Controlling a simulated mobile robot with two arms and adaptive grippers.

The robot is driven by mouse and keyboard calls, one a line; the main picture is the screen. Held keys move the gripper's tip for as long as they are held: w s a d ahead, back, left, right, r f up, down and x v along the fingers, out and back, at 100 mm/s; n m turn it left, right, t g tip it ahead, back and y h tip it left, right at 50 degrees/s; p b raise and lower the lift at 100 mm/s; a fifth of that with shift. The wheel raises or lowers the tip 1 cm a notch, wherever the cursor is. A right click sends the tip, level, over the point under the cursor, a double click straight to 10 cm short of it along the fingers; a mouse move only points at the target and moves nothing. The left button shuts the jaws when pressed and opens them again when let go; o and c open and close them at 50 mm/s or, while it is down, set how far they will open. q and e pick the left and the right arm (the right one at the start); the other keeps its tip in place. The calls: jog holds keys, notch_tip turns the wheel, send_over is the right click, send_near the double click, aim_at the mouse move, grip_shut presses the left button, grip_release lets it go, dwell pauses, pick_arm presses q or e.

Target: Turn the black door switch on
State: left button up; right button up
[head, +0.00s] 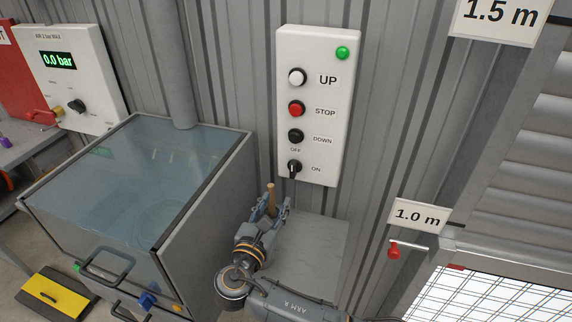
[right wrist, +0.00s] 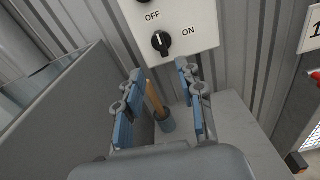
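The black door switch (head: 294,167) is a rotary knob at the bottom of a white control panel (head: 315,110) on the corrugated wall. OFF is printed above it and ON to its right. In the right wrist view the knob (right wrist: 161,42) stands roughly upright, its pale mark nearer OFF than ON. My right gripper (head: 272,207) is below the panel, apart from the knob. In the right wrist view its fingers (right wrist: 160,88) are spread with nothing held between them. My left gripper does not show.
A wooden handle (right wrist: 155,95) stands in a small blue-grey cup (right wrist: 167,122) on the grey surface (right wrist: 232,118) beyond my fingers. A glass-topped cabinet (head: 130,175) stands at left. A red-handled lever (head: 394,250) is at right. The panel has UP, STOP and DOWN buttons.

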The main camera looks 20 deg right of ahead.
aim_at(292, 165)
jog(key=p+x, duration=0.1)
jog(key=x, duration=0.3)
jog(key=r+p+x, duration=0.1)
jog(key=x, duration=0.3)
jog(key=p+x, duration=0.1)
jog(key=x, duration=0.4)
jog(key=shift+r, duration=0.3)
jog(key=shift+w+d+f, duration=0.1)
jog(key=shift+w+d, duration=0.2)
jog(key=shift+w, duration=0.1)
grip_shut()
